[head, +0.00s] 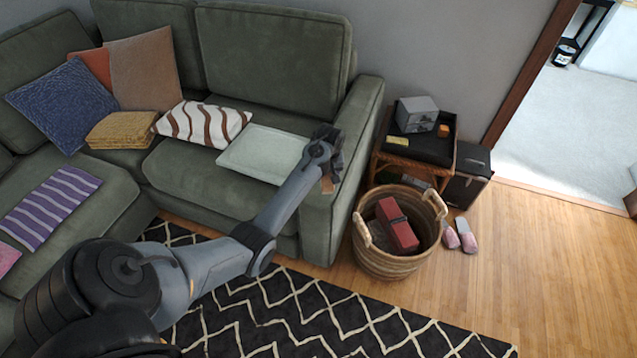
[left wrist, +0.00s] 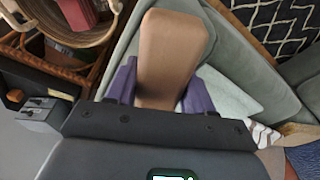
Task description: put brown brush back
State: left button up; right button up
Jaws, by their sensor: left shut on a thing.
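The brown brush (left wrist: 172,55) is between the purple fingers of my left gripper (left wrist: 158,92) in the left wrist view; its broad, smooth brown face shows and no bristles are visible. In the head view my left gripper (head: 330,160) is over the sofa's right armrest, shut on the brush (head: 327,185), of which only a small brown piece shows beneath the jaws. A black tray (head: 429,158) on a wicker side table is to the right of the gripper, apart from it. My right gripper is in neither view.
The tray holds a grey box (head: 416,114), a yellow item (head: 397,141) and a small orange block (head: 443,131). A woven basket (head: 378,262) with a red object stands in front, pink slippers (head: 466,235) beside it. The green sofa (head: 340,220) is below the arm. Wood floor at right is clear.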

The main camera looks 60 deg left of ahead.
aim_at(318, 187)
pick_arm(q)
jog(key=a, duration=0.1)
jog(key=a+f, duration=0.1)
jog(key=s+a+f, duration=0.1)
jog(key=shift+s+a+f+b, duration=0.1)
jog(key=shift+a+f+b, duration=0.15)
jog(key=shift+a+b, duration=0.1)
jog(key=shift+f+b, duration=0.6)
jog(key=shift+f, duration=1.35)
jog(key=shift+f, duration=0.1)
jog(key=o, duration=1.1)
